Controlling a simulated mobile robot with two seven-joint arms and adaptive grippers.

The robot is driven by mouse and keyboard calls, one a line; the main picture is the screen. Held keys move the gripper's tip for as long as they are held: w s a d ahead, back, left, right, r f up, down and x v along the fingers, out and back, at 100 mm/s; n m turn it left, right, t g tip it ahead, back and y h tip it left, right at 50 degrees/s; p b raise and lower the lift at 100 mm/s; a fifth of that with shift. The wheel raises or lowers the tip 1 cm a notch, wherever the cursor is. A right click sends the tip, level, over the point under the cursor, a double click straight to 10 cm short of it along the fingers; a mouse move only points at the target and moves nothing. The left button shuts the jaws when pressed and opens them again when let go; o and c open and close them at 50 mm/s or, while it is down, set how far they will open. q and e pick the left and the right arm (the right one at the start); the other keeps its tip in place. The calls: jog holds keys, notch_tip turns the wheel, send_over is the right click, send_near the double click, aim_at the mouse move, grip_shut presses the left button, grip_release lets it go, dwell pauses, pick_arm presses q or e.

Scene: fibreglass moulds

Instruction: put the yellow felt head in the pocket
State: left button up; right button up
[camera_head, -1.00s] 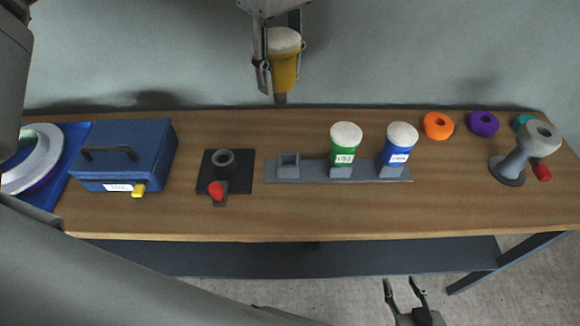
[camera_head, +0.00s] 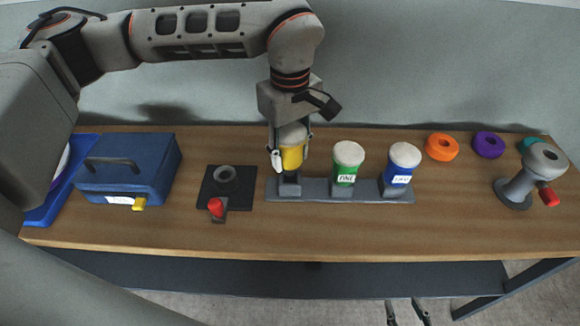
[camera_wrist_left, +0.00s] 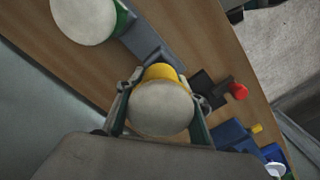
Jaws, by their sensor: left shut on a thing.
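The yellow felt head (camera_head: 291,159) has a white felt top and stands upright over the leftmost pocket (camera_head: 290,187) of the grey rack (camera_head: 318,191). A short dark piece shows between its yellow part and the pocket; I cannot tell how far its lower end is inside. My left gripper (camera_head: 290,155) is shut on the yellow head, one finger on each side. The left wrist view shows its white top (camera_wrist_left: 160,108) between the fingers. My right gripper (camera_head: 408,312) is at the bottom edge, fingers apart and empty.
A green head (camera_head: 345,174) and a blue head (camera_head: 397,178) sit in the rack's other pockets. A black fixture with a red knob (camera_head: 216,207) and a blue box (camera_head: 128,174) are on the left. Coloured rings and a grey stand (camera_head: 522,186) are on the right.

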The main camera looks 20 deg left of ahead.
aim_at(290, 131)
pick_arm(q)
jog(key=shift+f, duration=2.45)
jog(key=shift+f, duration=0.1)
jog(key=o, duration=1.4)
jog(key=shift+c, duration=0.2)
notch_tip(290, 131, up, 12)
jog(key=shift+r, duration=0.1)
jog(key=shift+s, duration=0.1)
